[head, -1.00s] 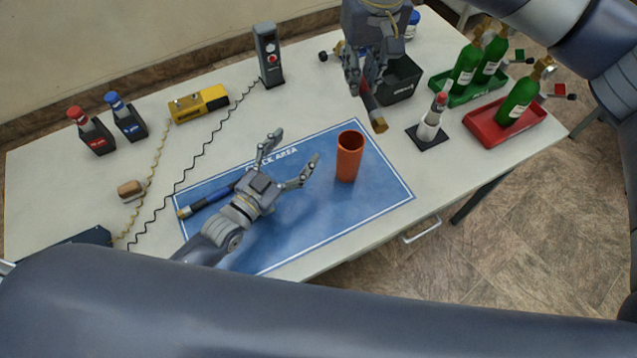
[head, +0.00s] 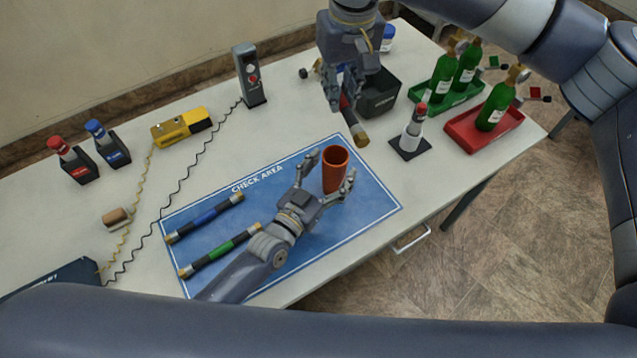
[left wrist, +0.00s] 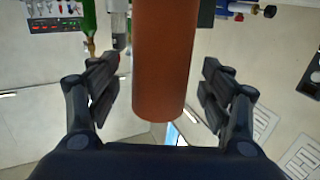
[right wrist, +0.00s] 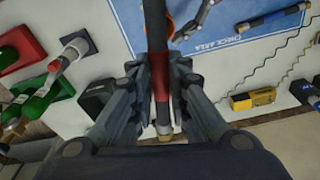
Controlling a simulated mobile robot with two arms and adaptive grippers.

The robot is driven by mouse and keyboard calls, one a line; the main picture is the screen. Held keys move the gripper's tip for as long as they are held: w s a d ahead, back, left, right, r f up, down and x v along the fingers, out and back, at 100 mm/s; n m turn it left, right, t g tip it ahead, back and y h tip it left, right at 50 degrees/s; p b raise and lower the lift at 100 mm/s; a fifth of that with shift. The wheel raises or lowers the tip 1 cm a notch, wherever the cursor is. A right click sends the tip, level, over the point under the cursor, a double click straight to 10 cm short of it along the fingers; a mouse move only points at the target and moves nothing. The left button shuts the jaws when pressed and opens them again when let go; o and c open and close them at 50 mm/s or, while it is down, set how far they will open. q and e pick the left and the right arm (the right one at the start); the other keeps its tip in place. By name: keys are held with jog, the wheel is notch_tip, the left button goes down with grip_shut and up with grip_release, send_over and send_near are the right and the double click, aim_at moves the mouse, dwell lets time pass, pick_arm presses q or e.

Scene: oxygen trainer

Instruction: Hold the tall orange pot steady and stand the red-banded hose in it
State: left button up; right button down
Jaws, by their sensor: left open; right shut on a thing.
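The tall orange pot (head: 334,172) stands upright on the blue check-area mat (head: 372,205). My left gripper (head: 329,173) is open with its fingers on either side of the pot; in the left wrist view the pot (left wrist: 165,65) stands between the fingers (left wrist: 160,95), with gaps on both sides. My right gripper (head: 345,100) is shut on the red-banded hose (head: 352,122) and holds it tilted, above the table behind the pot. In the right wrist view the red band (right wrist: 160,75) is between the fingers (right wrist: 162,85), and the orange pot's rim shows partly behind the hose.
A blue-banded hose (head: 205,217) and a green-banded hose (head: 222,250) lie on the mat at left. A black bin (head: 380,95), a white device on a black base (head: 413,130), and red (head: 470,140) and green (head: 425,92) trays with bottles stand right of the right gripper.

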pick_arm(q)
jog(key=shift+x, duration=0.95)
jog(key=c, duration=1.2)
jog(key=shift+c, duration=0.2)
pick_arm(e)
notch_tip(320, 180, down, 13)
jog(key=c, duration=1.5)
grip_release()
jog(key=shift+o, duration=0.2)
jog(key=r, duration=0.4)
jog(key=s+r, duration=0.1)
jog(key=r, duration=0.7)
jog(key=shift+s+d, duration=0.2)
jog(key=shift+d, duration=0.05)
